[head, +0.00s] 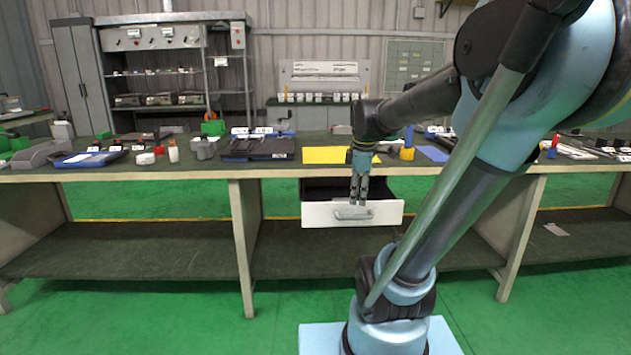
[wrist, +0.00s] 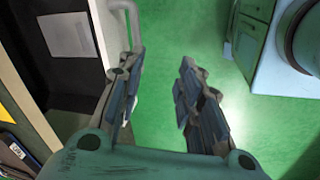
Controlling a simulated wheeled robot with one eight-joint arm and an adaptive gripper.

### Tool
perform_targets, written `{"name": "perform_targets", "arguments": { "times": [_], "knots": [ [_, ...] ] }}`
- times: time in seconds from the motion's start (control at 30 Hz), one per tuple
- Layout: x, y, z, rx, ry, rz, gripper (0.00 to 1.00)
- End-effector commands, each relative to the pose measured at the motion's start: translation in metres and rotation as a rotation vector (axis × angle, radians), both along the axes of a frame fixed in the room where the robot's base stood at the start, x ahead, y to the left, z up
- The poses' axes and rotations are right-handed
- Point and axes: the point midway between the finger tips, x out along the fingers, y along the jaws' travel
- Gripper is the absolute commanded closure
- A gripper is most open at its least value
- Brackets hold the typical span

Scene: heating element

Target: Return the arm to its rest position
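My arm reaches from the right of the head view to the middle of the workbench. My gripper (head: 359,196) points down at the front of a white drawer (head: 312,215), which is pulled out under the bench. In the wrist view my gripper (wrist: 155,105) has its two fingers apart, with only green floor between them. The drawer's handle (wrist: 128,14) is beside the left finger, outside the gap; I cannot tell whether they touch. The handle also shows in the head view (head: 345,213), partly behind the fingers. Inside the drawer lies a pale flat piece (wrist: 67,35).
The workbench (head: 140,173) carries a yellow mat (head: 322,155), a dark blue case (head: 258,149), a blue mat (head: 433,153) and several small parts. A lower shelf (head: 150,250) runs under it. The green floor (head: 150,315) in front is clear.

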Motion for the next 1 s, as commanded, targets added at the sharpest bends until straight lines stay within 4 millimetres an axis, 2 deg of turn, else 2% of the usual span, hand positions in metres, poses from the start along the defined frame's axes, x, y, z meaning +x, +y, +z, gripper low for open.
{"name": "perform_targets", "arguments": {
  "times": [0.03, 0.2, 0.5, 0.73, 1.0],
  "knots": [
    [-0.015, -0.001, -0.008, 0.016, 0.000, -0.082, 0.67],
    [-0.058, -0.005, -0.036, 0.079, 0.000, -0.408, 0.67],
    [-0.123, -0.009, -0.091, 0.188, -0.001, -0.961, 0.67],
    [-0.148, -0.010, -0.119, 0.237, -0.002, -1.212, 0.67],
    [-0.151, -0.012, -0.123, 0.246, -0.002, -1.256, 0.67]
  ]
}}
